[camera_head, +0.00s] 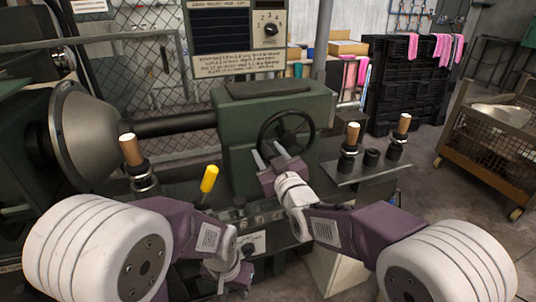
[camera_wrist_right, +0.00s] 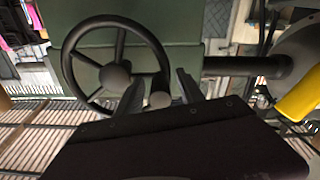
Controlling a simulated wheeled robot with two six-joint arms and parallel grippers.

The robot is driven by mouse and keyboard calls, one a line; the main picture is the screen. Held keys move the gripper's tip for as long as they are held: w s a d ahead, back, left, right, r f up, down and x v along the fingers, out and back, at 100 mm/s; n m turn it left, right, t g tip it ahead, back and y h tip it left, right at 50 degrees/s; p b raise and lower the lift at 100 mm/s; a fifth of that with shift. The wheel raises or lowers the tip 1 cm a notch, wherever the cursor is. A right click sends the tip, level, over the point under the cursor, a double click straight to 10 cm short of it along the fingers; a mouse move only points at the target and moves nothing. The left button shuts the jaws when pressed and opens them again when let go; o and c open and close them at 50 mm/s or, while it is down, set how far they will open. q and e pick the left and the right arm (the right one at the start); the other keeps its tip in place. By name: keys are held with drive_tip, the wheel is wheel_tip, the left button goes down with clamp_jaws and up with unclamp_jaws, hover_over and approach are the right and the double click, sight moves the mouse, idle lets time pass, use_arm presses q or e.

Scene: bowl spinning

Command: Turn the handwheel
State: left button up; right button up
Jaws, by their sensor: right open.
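The black spoked handwheel (camera_head: 288,139) is on the front of the green machine housing. It also shows in the right wrist view (camera_wrist_right: 115,76), with its rim and spokes clear. My right gripper (camera_head: 268,155) is at the wheel's lower left, its two fingers pointing at it.
A large metal bowl form (camera_head: 92,135) is at the left on the lathe. A yellow-handled lever (camera_head: 209,179) rises between my arms. Wooden-handled tools (camera_head: 351,138) stand on the shelf right of the wheel. A wire cart (camera_head: 490,145) stands on the floor at the right.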

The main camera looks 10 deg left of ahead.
clamp_jaws()
idle(1.4)
